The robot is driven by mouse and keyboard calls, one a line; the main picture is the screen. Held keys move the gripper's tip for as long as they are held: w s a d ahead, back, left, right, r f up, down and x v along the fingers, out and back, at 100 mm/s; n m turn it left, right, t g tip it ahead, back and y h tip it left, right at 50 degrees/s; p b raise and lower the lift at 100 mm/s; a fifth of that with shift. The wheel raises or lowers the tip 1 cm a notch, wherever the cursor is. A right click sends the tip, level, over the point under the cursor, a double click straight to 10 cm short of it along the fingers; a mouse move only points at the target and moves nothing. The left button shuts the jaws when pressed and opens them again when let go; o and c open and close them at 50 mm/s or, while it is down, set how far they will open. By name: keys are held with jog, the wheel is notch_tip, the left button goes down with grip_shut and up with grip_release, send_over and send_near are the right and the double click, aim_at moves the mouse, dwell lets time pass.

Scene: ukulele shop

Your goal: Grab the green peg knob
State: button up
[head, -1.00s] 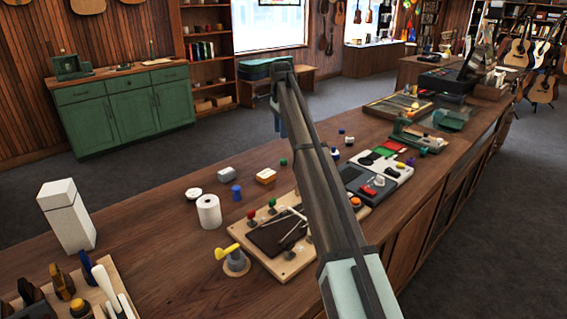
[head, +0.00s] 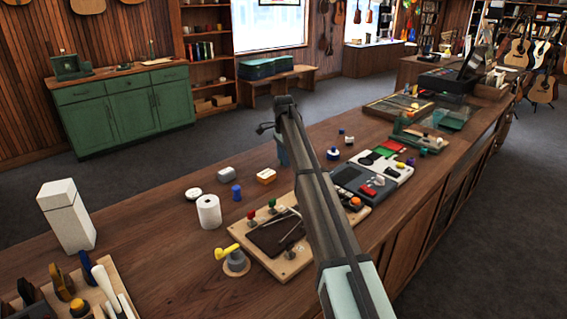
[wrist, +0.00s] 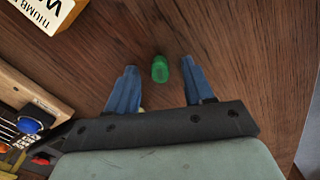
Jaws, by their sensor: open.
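The green peg knob (wrist: 160,69) is a small rounded green piece on the brown wooden counter. In the wrist view it lies between the blue fingertips of my gripper (wrist: 159,72), with bare wood showing on both sides of it. My gripper is open and no finger visibly touches the knob; its height above the counter is hard to tell. In the head view my gripper (head: 283,155) is over the counter, largely behind my arm, and the knob is hidden there.
A white-and-orange box (head: 266,176) stands close by on the left, also in the wrist view (wrist: 47,12). A wooden board with coloured knobs (head: 262,252) lies nearer. A blue-and-white knob (head: 333,154) sits to the right. Wood around the green knob is clear.

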jog(key=shift+f, duration=0.1)
jog(key=shift+c, duration=0.2)
grip_shut()
dwell(0.5)
